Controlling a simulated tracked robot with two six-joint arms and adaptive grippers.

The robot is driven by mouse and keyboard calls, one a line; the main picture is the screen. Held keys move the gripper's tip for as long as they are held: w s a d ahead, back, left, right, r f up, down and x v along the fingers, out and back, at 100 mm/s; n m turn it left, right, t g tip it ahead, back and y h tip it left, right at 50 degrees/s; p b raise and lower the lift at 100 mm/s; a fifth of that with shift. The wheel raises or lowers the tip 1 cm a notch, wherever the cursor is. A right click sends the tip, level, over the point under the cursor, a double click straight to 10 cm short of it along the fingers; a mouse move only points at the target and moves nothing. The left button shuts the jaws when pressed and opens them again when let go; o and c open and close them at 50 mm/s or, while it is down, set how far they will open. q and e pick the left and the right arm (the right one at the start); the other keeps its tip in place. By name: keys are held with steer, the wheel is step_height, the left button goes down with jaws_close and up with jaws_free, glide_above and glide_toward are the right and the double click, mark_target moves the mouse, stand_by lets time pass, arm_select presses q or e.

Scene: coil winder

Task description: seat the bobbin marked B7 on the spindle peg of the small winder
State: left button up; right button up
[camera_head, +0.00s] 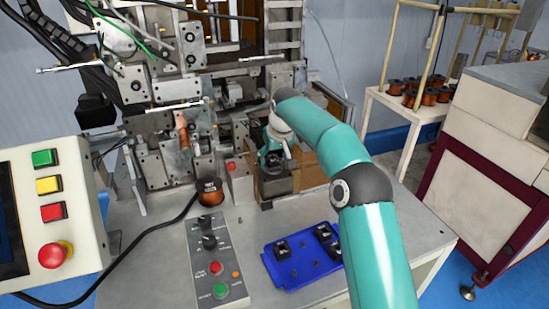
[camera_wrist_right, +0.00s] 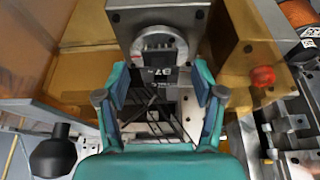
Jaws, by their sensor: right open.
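My right gripper (camera_head: 271,161) is low over the middle of the machine, beside a brown block. In the right wrist view, its two fingers (camera_wrist_right: 160,92) are open and spread apart. A dark part marked B7 (camera_wrist_right: 160,74) shows between and just beyond the fingertips, apart from both. It sits against a round silver disc (camera_wrist_right: 160,45) on a grey housing (camera_wrist_right: 163,14). I cannot tell whether a spindle peg runs through it; no bare peg is clear. In the head view this spot is hidden by my gripper and arm. My left gripper is not in view.
A copper-wound bobbin (camera_head: 210,191) stands on the table, left of my right gripper. A blue tray (camera_head: 283,281) with several black parts lies in front. A control box (camera_head: 213,262) and a button panel (camera_head: 60,215) stand left. A red knob (camera_wrist_right: 264,76) is right of the fingers.

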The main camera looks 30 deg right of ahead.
steer(key=v, duration=1.1)
steer(key=shift+s+r, duration=0.2)
steer(key=shift+r, duration=0.1)
steer(key=shift+a, duration=0.1)
